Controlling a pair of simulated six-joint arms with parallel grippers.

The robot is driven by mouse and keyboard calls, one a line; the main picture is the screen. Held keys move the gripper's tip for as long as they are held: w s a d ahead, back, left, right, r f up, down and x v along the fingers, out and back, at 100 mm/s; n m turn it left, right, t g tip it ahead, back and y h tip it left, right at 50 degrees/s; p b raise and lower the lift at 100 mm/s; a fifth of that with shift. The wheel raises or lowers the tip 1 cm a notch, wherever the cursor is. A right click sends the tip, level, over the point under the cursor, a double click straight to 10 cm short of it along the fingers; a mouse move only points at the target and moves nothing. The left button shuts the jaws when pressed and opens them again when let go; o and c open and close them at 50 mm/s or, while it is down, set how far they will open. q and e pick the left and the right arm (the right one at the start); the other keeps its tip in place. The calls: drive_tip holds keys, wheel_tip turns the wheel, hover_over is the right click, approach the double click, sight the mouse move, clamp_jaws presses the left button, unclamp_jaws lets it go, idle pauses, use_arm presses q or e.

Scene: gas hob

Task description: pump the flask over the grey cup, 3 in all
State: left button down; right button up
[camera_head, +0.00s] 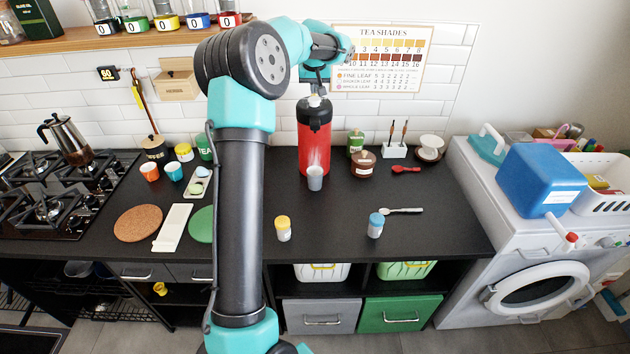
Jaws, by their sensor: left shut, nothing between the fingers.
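The red flask (311,137) with a black top stands upright on the black counter near the back wall. The grey cup (314,180) stands upright directly in front of it, below its spout. A faint whitish streak shows just above the cup, against the flask's front; I cannot tell whether it is liquid or steam. My left gripper (317,88) is shut and empty, pointing down at the pale pump knob (314,101) on top of the flask. I cannot tell whether it touches the knob. The inside of the cup is too small to read. My right gripper is not in view.
A yellow-lidded jar (283,230), a blue-lidded jar (375,226) and a spoon (401,210) lie nearer the front. A brown jar (363,165) is right of the flask. The gas hob (62,190) is at the left. The counter around the cup is clear.

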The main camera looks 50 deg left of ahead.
use_arm(q)
drive_tip(key=shift+f, duration=1.4)
drive_tip(key=shift+r, duration=1.4)
drive_tip(key=shift+f, duration=0.3)
drive_tip(key=shift+f, duration=0.35)
